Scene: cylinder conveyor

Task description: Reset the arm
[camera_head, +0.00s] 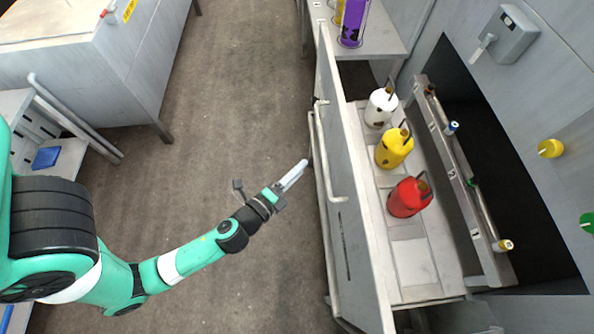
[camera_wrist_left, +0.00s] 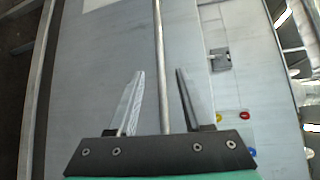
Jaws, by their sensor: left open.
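My left arm reaches in from the left in the head view. Its gripper (camera_head: 297,170) is in front of the grey door panel (camera_head: 345,150), near the long handle rail (camera_head: 324,160). In the left wrist view the two fingers (camera_wrist_left: 159,72) are spread with nothing held between them. The rail (camera_wrist_left: 160,50) runs upward in line with the gap, and I cannot tell how far beyond the fingertips it lies. Behind the panel stand a white cylinder (camera_head: 380,108), a yellow cylinder (camera_head: 394,149) and a red cylinder (camera_head: 408,198) in a row. My right gripper is not in view.
A metal frame with pipes (camera_head: 455,170) stands right of the cylinders. A purple cylinder (camera_head: 353,22) stands on the far table (camera_head: 385,40). A grey cabinet (camera_head: 130,70) is at the upper left. The floor (camera_head: 230,110) left of the panel is clear.

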